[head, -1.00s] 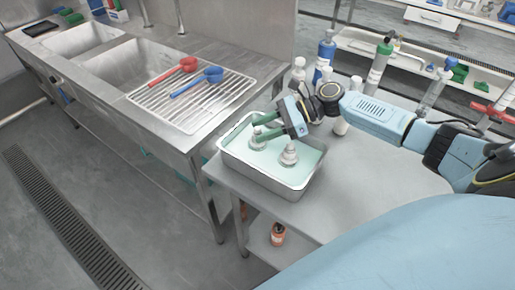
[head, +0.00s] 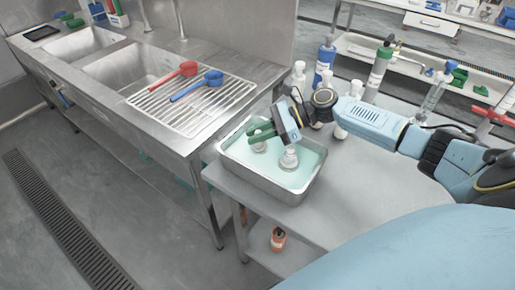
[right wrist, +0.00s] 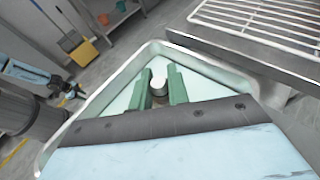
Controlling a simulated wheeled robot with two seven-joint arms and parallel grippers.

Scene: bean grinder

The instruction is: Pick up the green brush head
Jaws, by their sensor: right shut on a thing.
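My right gripper (head: 256,135), with green fingers, reaches over the metal tray (head: 290,196) of pale green liquid. In the right wrist view its fingers (right wrist: 160,88) are shut on a pale, round-topped piece (right wrist: 160,86). In the head view this piece (head: 259,147) shows just below the fingers, low in the tray. A second whitish-grey knobbed piece (head: 289,158) stands in the tray, closer to the camera. I cannot make out any green on either piece apart from the fingers. A blue and black arm end, probably my left gripper (right wrist: 72,91), shows small in the right wrist view.
Several bottles, including a blue one (head: 325,60) and a green-topped one (head: 379,66), stand behind my right arm. A sink unit with a wire rack (head: 225,95) holding red and blue scoops is left of the tray.

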